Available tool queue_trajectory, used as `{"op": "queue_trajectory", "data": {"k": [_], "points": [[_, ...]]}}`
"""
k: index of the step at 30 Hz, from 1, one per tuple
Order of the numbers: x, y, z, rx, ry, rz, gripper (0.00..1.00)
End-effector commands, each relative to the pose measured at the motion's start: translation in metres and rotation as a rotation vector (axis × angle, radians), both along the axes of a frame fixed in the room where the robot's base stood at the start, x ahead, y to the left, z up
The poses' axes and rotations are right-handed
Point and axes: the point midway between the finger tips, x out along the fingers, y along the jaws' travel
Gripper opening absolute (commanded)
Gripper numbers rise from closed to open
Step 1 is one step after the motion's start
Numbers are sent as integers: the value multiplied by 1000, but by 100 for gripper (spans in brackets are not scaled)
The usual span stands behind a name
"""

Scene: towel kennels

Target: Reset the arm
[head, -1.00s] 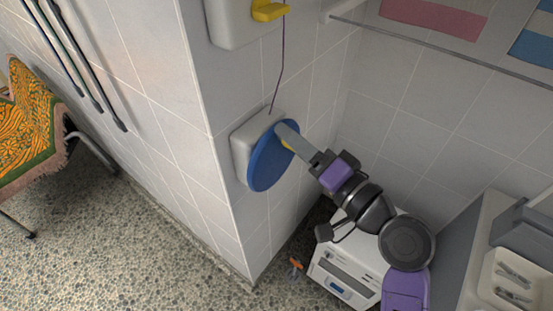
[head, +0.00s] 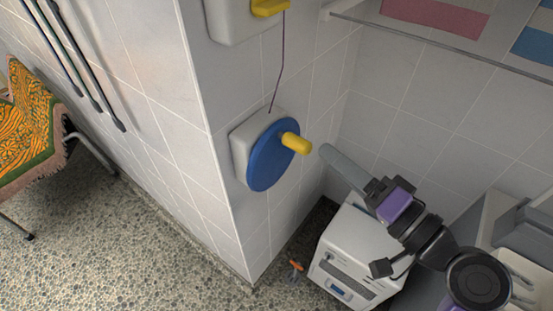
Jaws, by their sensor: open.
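My gripper (head: 330,155) is at the centre right of the head view, with its grey fingers pointing up and left. It is open and holds nothing that I can see. A blue round disc (head: 265,155) with a yellow peg-like handle (head: 296,143) is mounted on a white wall box (head: 242,150). The fingertips are to the right of the yellow handle, with a visible gap between them. The lower part of my arm leaves the picture at the bottom right.
A white machine (head: 352,250) stands on the floor below my gripper. A shelf rail (head: 450,46) with folded towels is at the upper right. A grey unit (head: 492,215) is at the right. A patterned cloth (head: 30,120) hangs at the left. Open speckled floor (head: 110,235) lies lower left.

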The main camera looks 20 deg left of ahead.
Motion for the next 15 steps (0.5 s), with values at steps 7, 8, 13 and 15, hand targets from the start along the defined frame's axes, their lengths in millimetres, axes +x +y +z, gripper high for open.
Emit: {"op": "queue_trajectory", "data": {"k": [7, 8, 13, 15], "points": [[0, 0, 0, 0, 0, 0, 58], [0, 0, 0, 0, 0, 0, 58], [0, 0, 0, 0, -4, -2, 58], [4, -2, 3, 5, -16, -19, 58]]}}
